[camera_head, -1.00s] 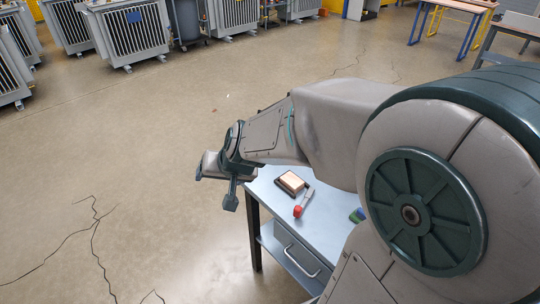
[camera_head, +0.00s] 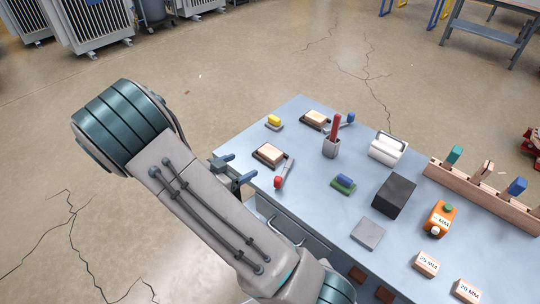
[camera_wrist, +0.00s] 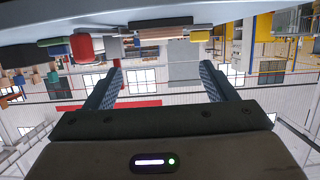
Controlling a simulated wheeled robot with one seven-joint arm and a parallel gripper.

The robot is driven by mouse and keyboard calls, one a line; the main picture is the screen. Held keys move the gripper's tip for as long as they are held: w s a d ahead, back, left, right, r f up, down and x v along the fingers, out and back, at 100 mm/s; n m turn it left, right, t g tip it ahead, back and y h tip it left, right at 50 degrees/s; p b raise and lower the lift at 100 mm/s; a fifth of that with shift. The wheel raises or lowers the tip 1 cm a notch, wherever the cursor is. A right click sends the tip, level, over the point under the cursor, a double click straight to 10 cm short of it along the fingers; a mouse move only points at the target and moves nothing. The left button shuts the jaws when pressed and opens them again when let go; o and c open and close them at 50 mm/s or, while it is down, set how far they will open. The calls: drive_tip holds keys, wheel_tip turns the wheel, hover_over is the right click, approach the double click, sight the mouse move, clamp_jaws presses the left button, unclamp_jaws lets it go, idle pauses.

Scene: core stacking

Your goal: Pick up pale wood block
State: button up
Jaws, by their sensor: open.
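One pale wood block (camera_head: 270,153) lies in a dark tray near the left edge of the blue-grey table (camera_head: 330,210). A second pale block (camera_head: 316,117) lies in a dark tray farther back. Two small pale blocks marked 25 MM (camera_head: 427,262) and 20 MM (camera_head: 467,290) sit at the front right. I cannot tell which one the task means. My gripper (camera_head: 234,170) is open and empty at the table's left edge, left of the nearest tray. In the wrist view its fingers (camera_wrist: 160,82) are apart with nothing between them.
A red-ended tool (camera_head: 281,175) lies beside the near tray. A cup with red handles (camera_head: 332,145), a black block (camera_head: 394,196), a grey plate (camera_head: 368,233), an orange box (camera_head: 439,218) and a wooden rack (camera_head: 480,197) stand farther right. Open floor lies left of the table.

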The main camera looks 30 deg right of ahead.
approach(269, 152)
drive_tip(key=x, duration=0.4)
drive_tip(key=shift+s+d, duration=0.1)
drive_tip(key=shift+d, duration=0.05)
drive_tip(key=x, duration=0.5)
drive_tip(key=c, duration=0.8)
